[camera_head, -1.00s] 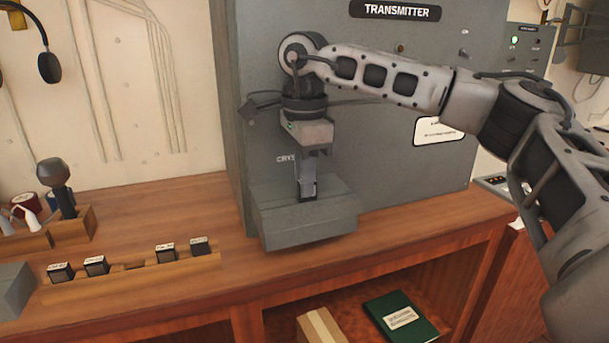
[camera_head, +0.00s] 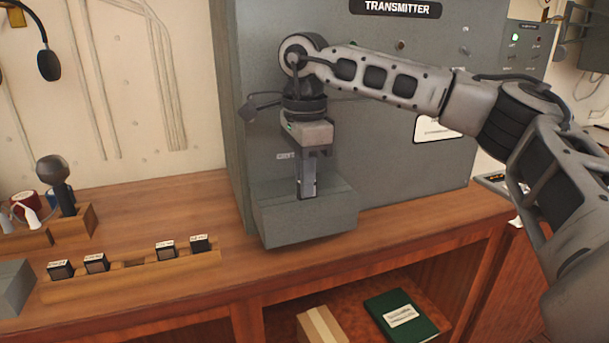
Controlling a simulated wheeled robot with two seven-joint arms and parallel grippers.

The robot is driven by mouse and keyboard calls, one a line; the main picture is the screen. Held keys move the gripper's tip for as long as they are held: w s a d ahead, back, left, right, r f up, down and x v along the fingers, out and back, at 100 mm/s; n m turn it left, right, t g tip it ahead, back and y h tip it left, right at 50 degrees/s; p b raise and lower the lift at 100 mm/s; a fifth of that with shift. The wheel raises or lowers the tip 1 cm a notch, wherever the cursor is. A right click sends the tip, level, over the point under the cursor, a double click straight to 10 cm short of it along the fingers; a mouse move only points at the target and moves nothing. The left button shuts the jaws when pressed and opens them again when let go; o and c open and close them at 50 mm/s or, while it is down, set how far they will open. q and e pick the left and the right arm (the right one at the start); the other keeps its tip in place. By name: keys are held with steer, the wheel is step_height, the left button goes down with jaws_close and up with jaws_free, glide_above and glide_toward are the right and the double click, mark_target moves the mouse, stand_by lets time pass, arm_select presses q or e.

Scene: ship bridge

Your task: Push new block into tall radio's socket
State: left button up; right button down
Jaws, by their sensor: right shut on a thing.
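The tall grey radio, labelled TRANSMITTER (camera_head: 388,100), stands on the wooden desk. A grey ledge box (camera_head: 305,216) juts from its lower front, with a partly hidden label above it. My right gripper (camera_head: 308,192) points straight down over the top of this ledge, its fingertips at the ledge's top surface. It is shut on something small. The held block and the socket are hidden by the fingers, so I cannot tell how deep the block sits. My left gripper is not in view.
A wooden rack (camera_head: 132,277) with several small labelled blocks and a gap in the middle lies on the desk to the left. A microphone (camera_head: 57,184) stands behind it. A green book (camera_head: 401,315) and a box (camera_head: 322,325) lie on the shelf below.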

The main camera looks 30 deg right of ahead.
stand_by(0.7)
steer(key=c, duration=1.3)
jaws_free()
steer(key=shift+c, duration=0.2)
arm_select(q)
steer(key=p, duration=0.1)
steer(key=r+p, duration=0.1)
steer(key=p, duration=0.1)
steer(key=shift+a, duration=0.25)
arm_select(e)
step_height(320, 180, up, 16)
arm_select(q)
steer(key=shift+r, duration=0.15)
arm_select(e)
steer(key=shift+f, duration=0.15)
